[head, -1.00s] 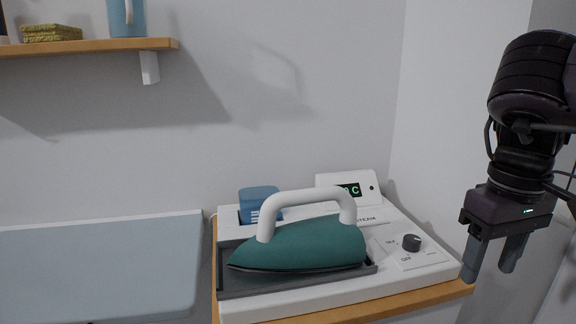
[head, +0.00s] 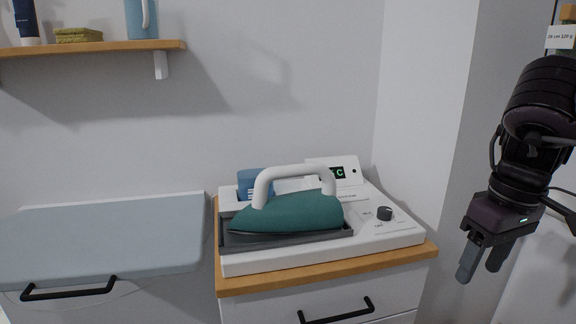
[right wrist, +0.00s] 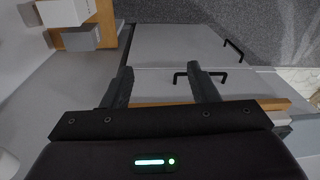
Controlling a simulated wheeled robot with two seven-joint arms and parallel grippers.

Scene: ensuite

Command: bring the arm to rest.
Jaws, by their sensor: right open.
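My right gripper (head: 481,264) hangs at the right of the head view with its fingers pointing down, open and empty. It is to the right of the cabinet and touches nothing there. In the right wrist view its two fingers (right wrist: 162,88) are spread apart with nothing between them. A teal iron (head: 290,213) with a white handle rests on its dark tray (head: 330,237) on the white steam station (head: 300,259). My left gripper does not show.
The station stands on a wood-topped cabinet (head: 330,278) with black handles. A grey-blue ironing board (head: 100,240) is at the left. A wooden shelf (head: 90,47) with small items is on the wall. A wall corner stands between the station and my right arm.

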